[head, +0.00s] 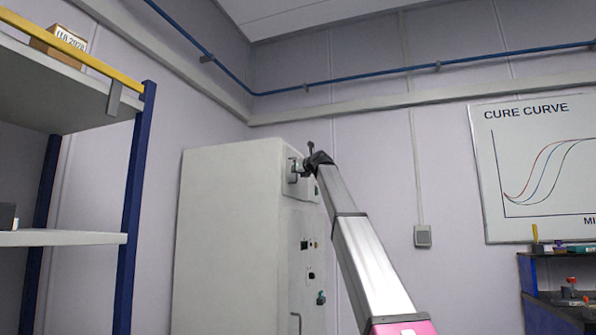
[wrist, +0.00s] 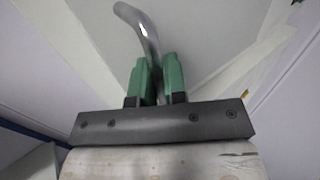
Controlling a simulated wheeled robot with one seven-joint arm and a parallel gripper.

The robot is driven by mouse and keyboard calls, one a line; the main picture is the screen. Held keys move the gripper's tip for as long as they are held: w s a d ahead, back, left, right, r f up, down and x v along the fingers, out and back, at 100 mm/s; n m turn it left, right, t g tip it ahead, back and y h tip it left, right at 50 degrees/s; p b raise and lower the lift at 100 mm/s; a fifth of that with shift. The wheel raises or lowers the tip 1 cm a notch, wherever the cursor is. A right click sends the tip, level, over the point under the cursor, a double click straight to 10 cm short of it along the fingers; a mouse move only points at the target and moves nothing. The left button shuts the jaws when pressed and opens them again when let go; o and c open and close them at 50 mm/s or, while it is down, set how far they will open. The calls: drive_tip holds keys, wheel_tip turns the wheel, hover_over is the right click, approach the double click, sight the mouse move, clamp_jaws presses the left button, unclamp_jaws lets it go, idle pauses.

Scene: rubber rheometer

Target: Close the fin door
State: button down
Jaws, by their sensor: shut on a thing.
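A tall pale cabinet (head: 230,230) stands in the middle of the head view, with its narrow front turned to the right. My gripper (head: 298,168) is at the upper part of that front. In the wrist view my gripper (wrist: 156,68) has its two green fingers shut on a curved metal handle (wrist: 137,22), one finger on each side. A pale flat panel (wrist: 215,35) lies behind the handle. I cannot tell which panel is the fin door, or how far it stands open. My wrist and arm hide part of the cabinet front.
Small controls (head: 311,274) sit lower on the cabinet front. A shelf rack with blue posts (head: 135,200) stands at the left, holding a cardboard box (head: 60,43). A whiteboard (head: 535,170) hangs at the right above a cluttered bench (head: 565,300).

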drive_tip(key=shift+w+a, duration=0.1)
drive_tip(key=shift+a, duration=0.1)
drive_tip(key=c, duration=1.2)
unclamp_jaws()
drive_tip(key=shift+a, duration=0.1)
drive_tip(key=v, duration=1.1)
drive_tip(key=shift+w+f, duration=0.1)
